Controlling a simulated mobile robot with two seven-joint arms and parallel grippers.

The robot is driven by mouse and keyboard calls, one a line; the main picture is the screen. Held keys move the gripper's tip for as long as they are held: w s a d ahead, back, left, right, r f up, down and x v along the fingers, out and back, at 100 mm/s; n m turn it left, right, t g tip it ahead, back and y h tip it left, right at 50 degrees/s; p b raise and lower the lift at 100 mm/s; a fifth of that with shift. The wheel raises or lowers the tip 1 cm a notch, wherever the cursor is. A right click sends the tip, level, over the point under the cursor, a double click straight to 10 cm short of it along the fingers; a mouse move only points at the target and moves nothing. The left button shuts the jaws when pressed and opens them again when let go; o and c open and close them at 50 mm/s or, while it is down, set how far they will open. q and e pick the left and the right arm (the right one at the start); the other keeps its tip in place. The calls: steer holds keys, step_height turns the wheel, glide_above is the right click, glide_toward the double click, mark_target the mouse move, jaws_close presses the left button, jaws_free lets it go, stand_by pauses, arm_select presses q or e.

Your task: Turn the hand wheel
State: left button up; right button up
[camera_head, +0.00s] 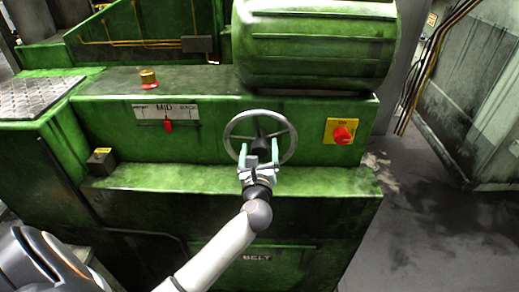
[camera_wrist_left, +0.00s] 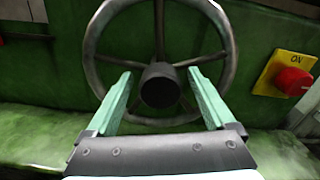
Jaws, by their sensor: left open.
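The hand wheel (camera_head: 231,123) is a grey metal ring with spokes and a dark hub, upright on the front of the green machine. It also shows in the left wrist view (camera_wrist_left: 93,38), with its dark hub (camera_wrist_left: 159,86) in the middle. My left gripper (camera_head: 259,147) is in front of the wheel's lower part, its two pale green fingers spread. In the left wrist view the open fingers (camera_wrist_left: 160,85) stand left and right of the hub with clear gaps. I cannot tell whether a finger touches the wheel. My right gripper is not in view.
A red knob (camera_head: 342,135) on a yellow plate sits right of the wheel. A red slider (camera_head: 168,126) under a MID label is on the left. A large green motor housing (camera_head: 315,45) overhangs above. A green ledge (camera_head: 140,178) runs below the wheel. Floor (camera_head: 430,230) is open at right.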

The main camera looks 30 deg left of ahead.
arm_select(q)
steer(key=shift+c, duration=0.2)
jaws_close()
stand_by(0.4)
